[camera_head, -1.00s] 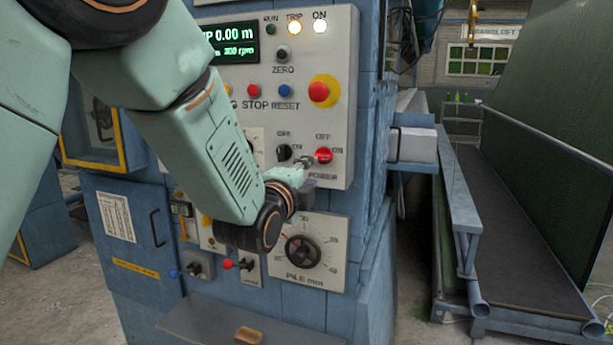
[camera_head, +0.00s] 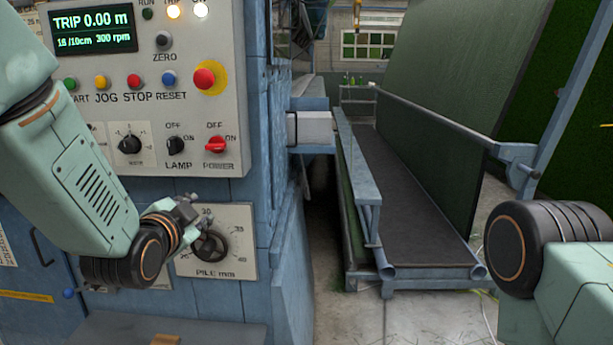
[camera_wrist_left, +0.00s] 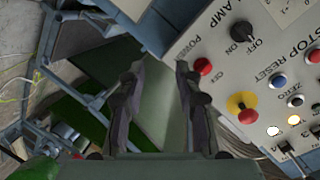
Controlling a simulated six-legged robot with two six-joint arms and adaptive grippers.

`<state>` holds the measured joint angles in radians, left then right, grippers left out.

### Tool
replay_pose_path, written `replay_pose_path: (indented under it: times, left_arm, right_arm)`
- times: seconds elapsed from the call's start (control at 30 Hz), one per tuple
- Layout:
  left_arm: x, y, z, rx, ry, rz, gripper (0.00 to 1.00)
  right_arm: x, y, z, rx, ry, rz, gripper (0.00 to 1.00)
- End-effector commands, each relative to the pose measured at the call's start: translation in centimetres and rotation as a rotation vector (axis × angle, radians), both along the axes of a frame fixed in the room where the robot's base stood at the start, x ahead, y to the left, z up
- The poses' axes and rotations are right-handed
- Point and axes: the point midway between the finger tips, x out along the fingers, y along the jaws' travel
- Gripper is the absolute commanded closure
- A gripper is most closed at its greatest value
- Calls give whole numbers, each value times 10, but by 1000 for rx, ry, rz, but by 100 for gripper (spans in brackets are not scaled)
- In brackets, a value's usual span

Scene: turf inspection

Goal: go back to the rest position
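My left gripper (camera_head: 186,208) is in front of the control panel (camera_head: 190,100), below the lamp knob and near the pile dial (camera_head: 208,246). In the left wrist view its two fingers (camera_wrist_left: 157,85) stand apart with nothing between them but distant background. The red power switch (camera_head: 215,145) and black lamp knob (camera_head: 175,145) are clear of the gripper; the switch also shows in the wrist view (camera_wrist_left: 203,66). My right arm (camera_head: 560,270) shows at the lower right; its gripper is out of view.
The panel has a red stop button on yellow (camera_head: 207,77) and a lit display (camera_head: 93,31) reading TRIP 0.00 m. A conveyor bed (camera_head: 410,195) with blue rails (camera_head: 358,185) lies to the right. Concrete floor (camera_head: 345,318) shows between machine and right arm.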

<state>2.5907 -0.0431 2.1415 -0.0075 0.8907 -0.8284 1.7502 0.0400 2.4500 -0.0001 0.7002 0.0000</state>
Motion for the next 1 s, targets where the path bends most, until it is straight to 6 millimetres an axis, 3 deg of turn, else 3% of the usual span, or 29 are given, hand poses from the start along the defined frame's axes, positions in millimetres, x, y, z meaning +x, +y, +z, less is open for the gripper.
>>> replay_pose_path:
  times: [0.03,0.1,0.27,0.5,0.7,0.8,0.9,1.0]
  left_arm:
    - [-13,2,-41,-98,89,32,66]
    - [-31,4,-84,-217,188,81,66]
    - [-81,8,-178,-429,404,214,66]
    - [-182,12,-299,-626,709,448,66]
    - [-285,14,-380,-675,954,636,66]
    - [-338,14,-411,-654,1070,697,66]
    - [-382,14,-433,-629,1161,739,66]
    - [-409,15,-448,-613,1218,766,66]
  right_arm:
    - [0,0,-5,0,0,0,60]
    - [0,0,-9,0,0,0,60]
    - [0,0,-18,0,0,0,60]
    - [0,0,-32,0,0,0,60]
    - [0,0,-46,0,0,0,60]
    - [0,0,-54,0,0,0,60]
    - [0,0,-60,0,0,0,60]
    - [0,0,-64,0,0,0,60]
